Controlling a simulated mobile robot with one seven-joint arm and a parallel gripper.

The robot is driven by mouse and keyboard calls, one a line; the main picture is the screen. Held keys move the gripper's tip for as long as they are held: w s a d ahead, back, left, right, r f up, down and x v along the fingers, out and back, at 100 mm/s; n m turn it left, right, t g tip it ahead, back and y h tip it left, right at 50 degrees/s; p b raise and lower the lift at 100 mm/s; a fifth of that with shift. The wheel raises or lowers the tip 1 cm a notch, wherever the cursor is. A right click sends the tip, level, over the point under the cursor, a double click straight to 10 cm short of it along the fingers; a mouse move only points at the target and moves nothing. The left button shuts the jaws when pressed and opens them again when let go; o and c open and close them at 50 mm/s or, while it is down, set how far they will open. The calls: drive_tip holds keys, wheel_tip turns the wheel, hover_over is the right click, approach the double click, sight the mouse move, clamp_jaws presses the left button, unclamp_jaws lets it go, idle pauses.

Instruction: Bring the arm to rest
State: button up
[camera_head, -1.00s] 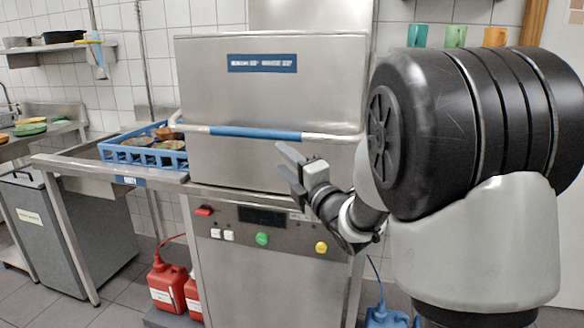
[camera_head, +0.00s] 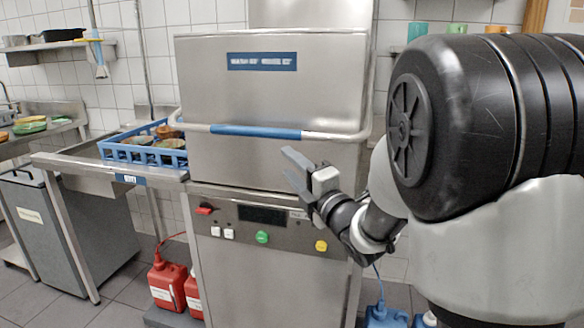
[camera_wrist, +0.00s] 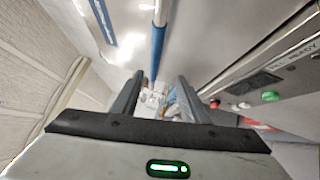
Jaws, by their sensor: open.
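My gripper (camera_head: 292,172) is in front of the steel dishwasher (camera_head: 270,110), at the right of its front, just below the blue-sleeved handle bar (camera_head: 256,132). Its two grey fingers point up and to the left. In the wrist view my gripper (camera_wrist: 158,98) shows its two fingers apart with nothing held between them. The blue handle sleeve (camera_wrist: 157,50) appears ahead of the fingers there, apart from them. The dishwasher hood is down.
A blue rack (camera_head: 150,157) with bowls sits on the steel side table (camera_head: 75,163) at left. The control panel (camera_head: 262,226) lies below my gripper. Red canisters (camera_head: 168,285) and a blue canister (camera_head: 385,317) stand on the floor.

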drive_tip(key=s+d+f+m+g+h, duration=0.1)
drive_tip(key=s+d+m+g+h, duration=0.3)
drive_tip(key=s+d+m+h, duration=0.75)
drive_tip(key=s+a+f+m+g+y, duration=0.15)
drive_tip(key=s+f+m+g, duration=0.25)
drive_tip(key=s+m, duration=0.45)
drive_tip(key=s+a+f+m+g+y, duration=0.1)
drive_tip(key=s+a+f+m+g, duration=0.25)
drive_tip(key=s, duration=0.85)
wheel_tip(320, 180, up, 27)
drive_tip(key=s+d+m+p, duration=0.1)
drive_tip(key=p, duration=2.6)
drive_tip(key=shift+d+g, duration=0.35)
drive_tip(key=shift+m, duration=0.25)
